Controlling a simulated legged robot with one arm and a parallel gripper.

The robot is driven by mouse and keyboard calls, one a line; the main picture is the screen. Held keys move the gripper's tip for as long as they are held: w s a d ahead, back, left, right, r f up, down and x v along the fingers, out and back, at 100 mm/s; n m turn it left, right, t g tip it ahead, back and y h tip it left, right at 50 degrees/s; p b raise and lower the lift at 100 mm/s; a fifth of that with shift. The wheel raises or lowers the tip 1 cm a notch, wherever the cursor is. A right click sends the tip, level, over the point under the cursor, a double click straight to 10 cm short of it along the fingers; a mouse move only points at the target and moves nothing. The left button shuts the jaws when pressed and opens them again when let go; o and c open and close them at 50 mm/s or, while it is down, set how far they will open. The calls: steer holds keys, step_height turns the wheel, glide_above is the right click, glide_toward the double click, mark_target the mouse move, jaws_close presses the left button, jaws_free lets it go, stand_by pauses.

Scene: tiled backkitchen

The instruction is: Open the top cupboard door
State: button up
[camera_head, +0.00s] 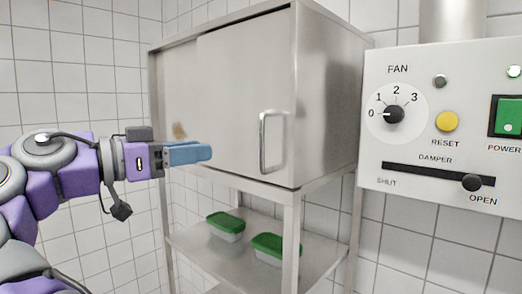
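The steel cupboard (333,85) stands in the middle of the view, on top of an open steel frame. Its front door (240,85) looks shut and bears a vertical D-shaped bar handle (264,145) near its right edge. A second front panel (172,85) is at the left, a little set back, with a brown stain. My gripper (203,152) has blue fingers and points right, in front of the cupboard's lower left part. It is apart from the handle, to its left. The fingers are seen from the side and overlap, so their gap is hidden. Nothing shows held.
Two green-lidded tubs (226,221) (268,246) stand on the steel shelf (205,243) below the cupboard. A control panel (440,115) with a fan knob, buttons and a damper slider is at the right. Tiled walls stand behind. The space before the handle is clear.

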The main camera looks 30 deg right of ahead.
mark_target(260, 165)
steer(key=shift+d+f, duration=0.1)
steer(key=shift+d, duration=0.05)
steer(key=d, duration=0.4)
steer(key=w+d+b, duration=0.1)
steer(key=d, duration=0.4)
steer(key=w+d, duration=0.1)
steer(key=d, duration=0.4)
steer(key=shift+w+d, duration=0.1)
steer(key=shift+d, duration=0.1)
steer(key=shift+c, duration=0.4)
jaws_close()
